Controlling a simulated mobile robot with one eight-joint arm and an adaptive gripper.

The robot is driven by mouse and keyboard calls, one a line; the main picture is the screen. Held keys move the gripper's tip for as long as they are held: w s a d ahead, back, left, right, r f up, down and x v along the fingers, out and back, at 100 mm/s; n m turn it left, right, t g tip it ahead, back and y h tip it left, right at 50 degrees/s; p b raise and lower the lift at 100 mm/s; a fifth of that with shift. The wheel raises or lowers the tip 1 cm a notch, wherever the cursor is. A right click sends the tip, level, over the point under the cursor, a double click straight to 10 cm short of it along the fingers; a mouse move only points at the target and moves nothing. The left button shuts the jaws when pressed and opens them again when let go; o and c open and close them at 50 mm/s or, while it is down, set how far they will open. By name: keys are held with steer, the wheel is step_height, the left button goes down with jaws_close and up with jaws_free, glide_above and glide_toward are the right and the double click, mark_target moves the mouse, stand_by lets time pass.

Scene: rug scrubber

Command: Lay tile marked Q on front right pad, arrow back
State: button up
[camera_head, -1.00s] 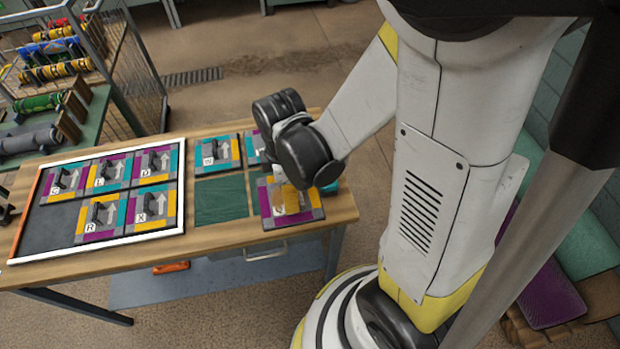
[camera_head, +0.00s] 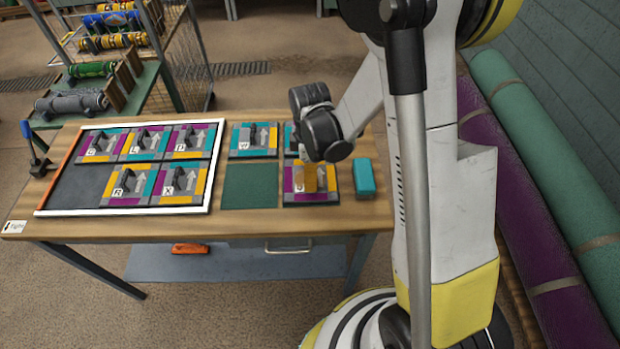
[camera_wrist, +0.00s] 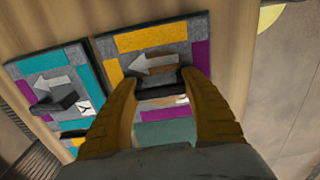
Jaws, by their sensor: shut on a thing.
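My gripper (camera_head: 311,179) is shut on the dark handle (camera_wrist: 162,83) of a grey tile (camera_head: 311,198) at the front right of the pad area. The tile has purple and orange edge strips. In the wrist view the held tile (camera_wrist: 153,40) has a white arrow pointing left, the same way as the neighbouring back right tile's arrow, so toward the back. My fingers mostly hide its letter, which I cannot read surely. The tile covers the front right pad; I cannot tell whether it rests flat or hangs slightly above it.
The front left pad (camera_head: 250,185) is bare green. Tiles lie on the back left pad (camera_head: 253,139) and back right pad (camera_wrist: 42,88). A white-framed tray (camera_head: 125,211) holds several tiles, with its front left slot empty. A teal block (camera_head: 364,178) stands close right of the held tile.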

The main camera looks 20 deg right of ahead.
steer(key=shift+f, duration=0.1)
steer(key=shift+f, duration=0.15)
steer(key=o, duration=1.4)
step_height(320, 180, up, 12)
steer(key=p, duration=0.5)
steer(key=shift+s+r+m+t, duration=1.2)
steer(key=shift+s+r+m, duration=1.1)
steer(key=shift+r, duration=0.4)
steer(key=shift+s+r+m+t, duration=1.2)
steer(key=shift+s+r+m, duration=0.75)
steer(key=shift+r+m, duration=0.65)
steer(key=shift+s+r+m+t, duration=1.2)
steer(key=shift+s+r+m, duration=1.05)
steer(key=shift+r, duration=0.5)
